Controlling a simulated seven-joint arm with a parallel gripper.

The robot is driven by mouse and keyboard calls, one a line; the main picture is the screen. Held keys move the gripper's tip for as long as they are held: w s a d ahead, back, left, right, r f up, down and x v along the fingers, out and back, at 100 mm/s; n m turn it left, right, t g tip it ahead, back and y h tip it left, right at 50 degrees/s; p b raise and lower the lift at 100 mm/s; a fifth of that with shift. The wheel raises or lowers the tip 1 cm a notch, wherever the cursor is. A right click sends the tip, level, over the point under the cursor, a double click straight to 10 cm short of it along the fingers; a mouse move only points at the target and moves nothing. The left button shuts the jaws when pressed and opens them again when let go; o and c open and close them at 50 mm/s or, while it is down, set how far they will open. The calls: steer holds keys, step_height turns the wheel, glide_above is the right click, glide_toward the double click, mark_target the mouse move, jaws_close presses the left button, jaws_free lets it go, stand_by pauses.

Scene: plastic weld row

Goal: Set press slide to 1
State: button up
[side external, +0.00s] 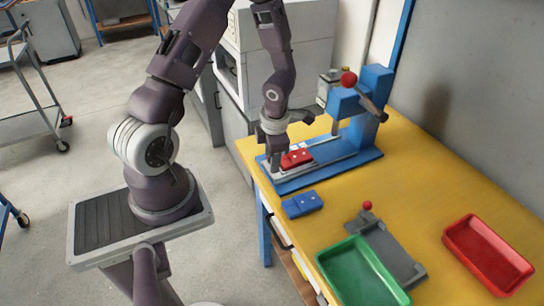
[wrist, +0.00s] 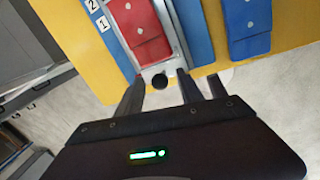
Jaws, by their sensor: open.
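The blue press (side external: 362,100) with a red-knobbed lever stands on the yellow table. Its grey slide (wrist: 177,47) runs on a blue base (side external: 350,163) and carries a red part (side external: 297,158), also visible in the wrist view (wrist: 147,32). My gripper (side external: 291,142) is open at the slide's outer end.
A blue part (side external: 302,204) lies in front of the press base. A grey fixture with a red knob (side external: 388,250), a green tray (side external: 348,243) and a red tray (side external: 482,224) occupy the table's right portion. The table edge is close to my gripper.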

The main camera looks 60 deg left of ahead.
steer(key=shift+c, duration=0.2)
jaws_close()
steer(key=shift+w, duration=0.15)
stand_by(1.0)
